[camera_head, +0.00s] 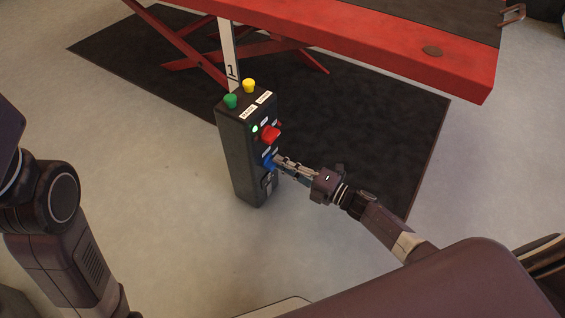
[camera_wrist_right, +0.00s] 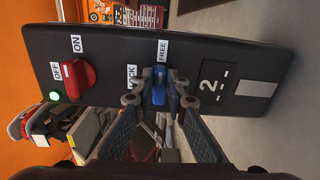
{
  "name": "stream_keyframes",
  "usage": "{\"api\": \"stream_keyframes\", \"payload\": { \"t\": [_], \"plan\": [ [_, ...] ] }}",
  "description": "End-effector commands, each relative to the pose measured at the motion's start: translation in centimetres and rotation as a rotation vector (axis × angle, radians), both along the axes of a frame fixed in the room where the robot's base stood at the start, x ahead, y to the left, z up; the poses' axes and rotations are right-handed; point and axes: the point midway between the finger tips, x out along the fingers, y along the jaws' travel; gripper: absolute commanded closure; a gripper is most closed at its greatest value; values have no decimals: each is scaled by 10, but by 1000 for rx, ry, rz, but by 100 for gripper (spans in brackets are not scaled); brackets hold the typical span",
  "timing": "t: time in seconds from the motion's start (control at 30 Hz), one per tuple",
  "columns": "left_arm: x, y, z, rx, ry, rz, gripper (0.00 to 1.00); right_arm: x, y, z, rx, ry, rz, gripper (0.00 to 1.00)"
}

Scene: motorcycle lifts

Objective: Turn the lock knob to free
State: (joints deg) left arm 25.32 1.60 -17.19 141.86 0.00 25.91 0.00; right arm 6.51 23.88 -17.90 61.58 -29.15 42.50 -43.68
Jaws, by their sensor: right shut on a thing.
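The lock knob (camera_wrist_right: 159,97) is blue and sits on the front of a dark control box (camera_head: 238,165). In the wrist view the label FREE (camera_wrist_right: 163,50) is above the knob and the label LOCK (camera_wrist_right: 131,77) is to its left, partly covered by a finger. My right gripper (camera_wrist_right: 160,84) is shut on the blue knob, a finger on each side. In the head view the right gripper (camera_head: 275,160) reaches the knob from the right. The fingers hide part of the knob, so I cannot tell which label it points to. My left gripper is out of view; only its arm shows.
A red knob (camera_wrist_right: 76,76) with ON and OFF labels and a lit green lamp (camera_wrist_right: 56,96) are beside the blue knob. Green (camera_head: 230,101) and yellow (camera_head: 249,86) buttons top the box. A red lift (camera_head: 400,62) stands behind, over a black mat (camera_head: 380,150).

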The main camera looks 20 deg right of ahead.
Motion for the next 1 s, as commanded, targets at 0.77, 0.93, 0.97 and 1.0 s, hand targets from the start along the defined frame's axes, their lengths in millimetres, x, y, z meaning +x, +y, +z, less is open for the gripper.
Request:
{"api": "stream_keyframes", "payload": {
  "t": [0.77,0.93,0.97,1.0],
  "plan": [
    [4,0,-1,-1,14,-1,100,1,-1,-1,44,36,-3,76],
    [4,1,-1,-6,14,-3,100,0,-1,-1,44,35,-2,70],
    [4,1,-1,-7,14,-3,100,0,-1,-1,44,35,-2,70],
    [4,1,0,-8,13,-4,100,0,-1,-1,44,35,-1,70]
  ]
}}
